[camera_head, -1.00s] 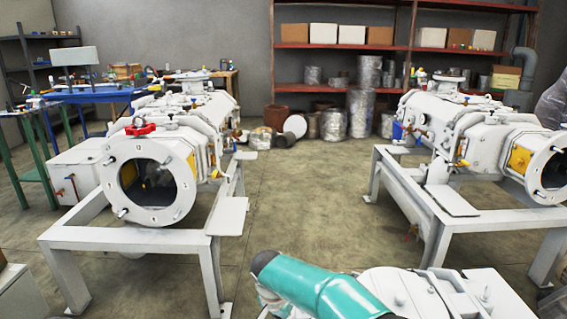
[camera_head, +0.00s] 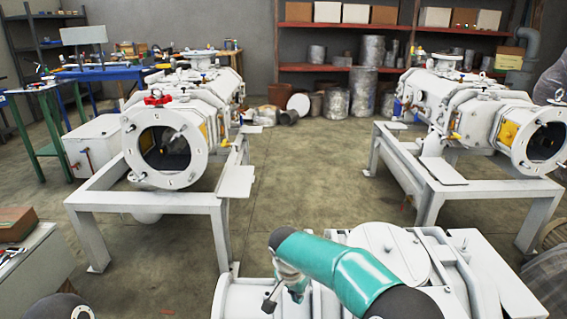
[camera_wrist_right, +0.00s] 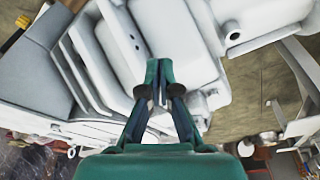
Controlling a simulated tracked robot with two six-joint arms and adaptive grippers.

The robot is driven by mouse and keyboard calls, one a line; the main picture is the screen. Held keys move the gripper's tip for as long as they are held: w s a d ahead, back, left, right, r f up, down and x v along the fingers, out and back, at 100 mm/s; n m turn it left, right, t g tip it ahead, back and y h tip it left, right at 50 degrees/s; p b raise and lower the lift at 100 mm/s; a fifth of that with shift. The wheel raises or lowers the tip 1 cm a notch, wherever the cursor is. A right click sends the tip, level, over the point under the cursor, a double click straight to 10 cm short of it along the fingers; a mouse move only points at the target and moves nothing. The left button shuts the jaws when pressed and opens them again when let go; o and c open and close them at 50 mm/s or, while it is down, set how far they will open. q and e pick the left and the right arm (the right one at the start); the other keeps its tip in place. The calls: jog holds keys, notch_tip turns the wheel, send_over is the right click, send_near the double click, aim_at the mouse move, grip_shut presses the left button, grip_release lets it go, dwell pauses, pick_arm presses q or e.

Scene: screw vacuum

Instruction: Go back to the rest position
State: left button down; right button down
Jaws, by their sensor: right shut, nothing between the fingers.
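My right arm reaches in from the bottom of the head view. My right gripper (camera_head: 270,300) hangs small and dark below its teal link, over a white machine (camera_head: 385,245) at the bottom of the picture. In the right wrist view my right gripper (camera_wrist_right: 158,68) has its fingertips together with nothing between them. White machine parts (camera_wrist_right: 150,30) lie beyond the fingertips; the gap to them is hard to judge. My left gripper is not in view.
A white screw vacuum machine (camera_head: 165,148) on a frame stands at left, another (camera_head: 490,120) at right. Bare floor (camera_head: 310,180) lies between them. A grey cabinet (camera_head: 38,270) with a brown box stands at lower left. Red shelves (camera_head: 350,68) stand at the back.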

jog(key=shift+m+g, duration=0.6)
jog(key=shift+g, duration=0.3)
jog(key=s+d+f, duration=0.1)
jog(key=d, duration=0.1)
jog(key=s+d+f, duration=0.1)
jog(key=d+f, duration=0.1)
jog(key=d, duration=0.1)
jog(key=d+f, duration=0.2)
jog(key=shift+s+d+f, duration=0.1)
jog(key=shift+s+d, duration=0.15)
jog(key=shift+s, duration=0.15)
jog(key=s+d+f+g+y, duration=0.2)
jog(key=s+f, duration=0.5)
jog(key=s, duration=0.2)
jog(key=s+d+f+g+y, duration=0.1)
jog(key=s+d+f+g, duration=0.1)
jog(key=s+f, duration=0.6)
jog(key=s+a+n+t+y, duration=0.2)
jog(key=s+a+n+y, duration=0.1)
jog(key=s, duration=1.1)
notch_tip(320, 180, up, 30)
jog(key=w+n+t+p, duration=0.2)
jog(key=p, duration=2.8)
jog(key=shift+w+d+f+n+h, duration=0.15)
jog(key=shift+w+f+n+h, duration=0.15)
jog(key=shift+w+n, duration=0.1)
